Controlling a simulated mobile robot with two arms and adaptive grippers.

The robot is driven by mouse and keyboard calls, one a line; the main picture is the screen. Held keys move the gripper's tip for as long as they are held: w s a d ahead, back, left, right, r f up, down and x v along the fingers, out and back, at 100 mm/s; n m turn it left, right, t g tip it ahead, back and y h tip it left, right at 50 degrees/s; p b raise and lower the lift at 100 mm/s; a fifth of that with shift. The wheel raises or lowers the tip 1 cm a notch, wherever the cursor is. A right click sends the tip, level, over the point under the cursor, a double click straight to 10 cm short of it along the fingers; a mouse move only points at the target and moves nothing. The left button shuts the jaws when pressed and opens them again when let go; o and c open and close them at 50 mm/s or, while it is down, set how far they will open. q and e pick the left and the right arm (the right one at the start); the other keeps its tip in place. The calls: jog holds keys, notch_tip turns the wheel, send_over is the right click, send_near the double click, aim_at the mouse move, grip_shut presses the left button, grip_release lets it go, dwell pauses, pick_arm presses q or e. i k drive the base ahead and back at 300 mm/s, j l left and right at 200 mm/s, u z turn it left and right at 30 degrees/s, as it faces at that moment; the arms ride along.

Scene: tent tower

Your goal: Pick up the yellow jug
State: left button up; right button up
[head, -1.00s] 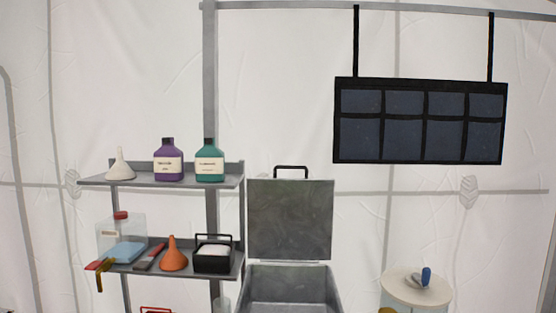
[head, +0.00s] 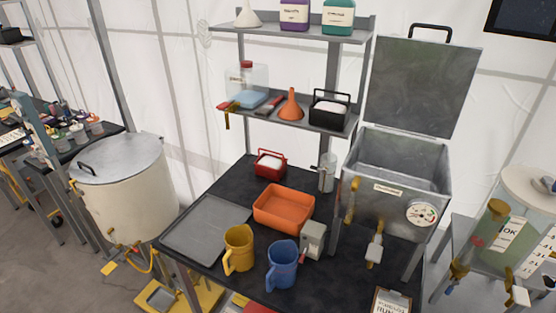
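The yellow jug (head: 239,248) stands upright on the dark table (head: 305,291), near its front edge. Its handle is on its lower left side. A blue jug (head: 283,264) stands close to its right. An orange tray (head: 284,206) sits just behind it, and a flat grey tray (head: 206,226) lies to its left. Neither of my grippers shows in the head view.
A metal box with a raised lid (head: 400,170) and a dial stands on the right. A small grey box (head: 312,240) stands beside the blue jug. A clipboard (head: 391,302) is at the front right. A large lidded drum (head: 123,190) stands on the left.

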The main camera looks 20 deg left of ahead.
aim_at(239, 240)
jog(key=u, duration=1.05)
